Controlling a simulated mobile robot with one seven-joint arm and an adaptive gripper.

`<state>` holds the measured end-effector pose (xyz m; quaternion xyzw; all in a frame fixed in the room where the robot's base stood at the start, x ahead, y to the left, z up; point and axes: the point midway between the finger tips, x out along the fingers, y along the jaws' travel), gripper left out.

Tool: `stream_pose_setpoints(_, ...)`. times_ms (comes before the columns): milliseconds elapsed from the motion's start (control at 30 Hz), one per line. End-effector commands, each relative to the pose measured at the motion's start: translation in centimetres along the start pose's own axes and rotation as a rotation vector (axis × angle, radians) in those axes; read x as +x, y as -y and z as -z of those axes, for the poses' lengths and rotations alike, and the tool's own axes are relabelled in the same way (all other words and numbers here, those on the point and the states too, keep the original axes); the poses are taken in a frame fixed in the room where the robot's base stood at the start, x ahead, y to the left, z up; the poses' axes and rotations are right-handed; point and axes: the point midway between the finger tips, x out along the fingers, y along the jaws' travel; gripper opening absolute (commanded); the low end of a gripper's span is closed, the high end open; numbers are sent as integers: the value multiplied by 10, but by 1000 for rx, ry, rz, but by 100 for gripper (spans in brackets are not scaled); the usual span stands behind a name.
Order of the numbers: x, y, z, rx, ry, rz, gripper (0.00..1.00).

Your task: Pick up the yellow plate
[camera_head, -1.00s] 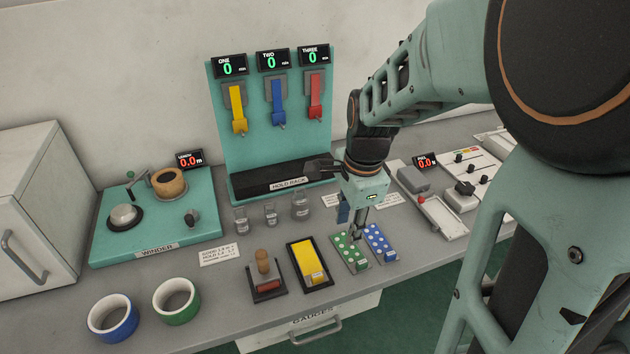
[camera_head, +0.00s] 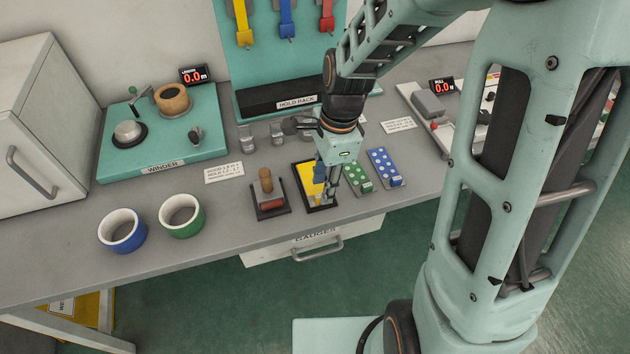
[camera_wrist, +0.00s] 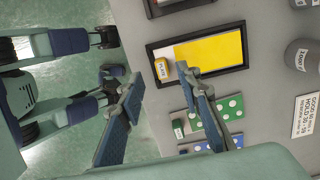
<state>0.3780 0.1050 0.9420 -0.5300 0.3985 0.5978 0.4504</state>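The yellow plate (camera_head: 303,173) lies flat in a black-rimmed tray (camera_head: 298,186) near the front edge of the bench. In the wrist view the plate (camera_wrist: 215,50) is mostly in the clear, with a small yellow labelled tab (camera_wrist: 162,68) at the end towards the bench edge. My gripper (camera_head: 326,197) hangs over the front right part of the tray and hides some of the plate. In the wrist view my gripper (camera_wrist: 158,82) is open and empty, its two fingertips apart, close to the tabbed end. Whether a finger touches the tab or tray is unclear.
A green dotted plate (camera_head: 358,179) and a blue dotted plate (camera_head: 385,167) lie close to the right. Grey weights (camera_head: 277,133) stand behind.

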Motion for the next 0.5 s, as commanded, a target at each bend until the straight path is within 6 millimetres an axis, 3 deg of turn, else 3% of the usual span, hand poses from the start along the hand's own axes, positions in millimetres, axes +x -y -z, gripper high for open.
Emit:
stream_pose_setpoints(200,28,2,0,1,1,-3,32)
stream_pose_setpoints(500,34,2,1,0,0,0,32)
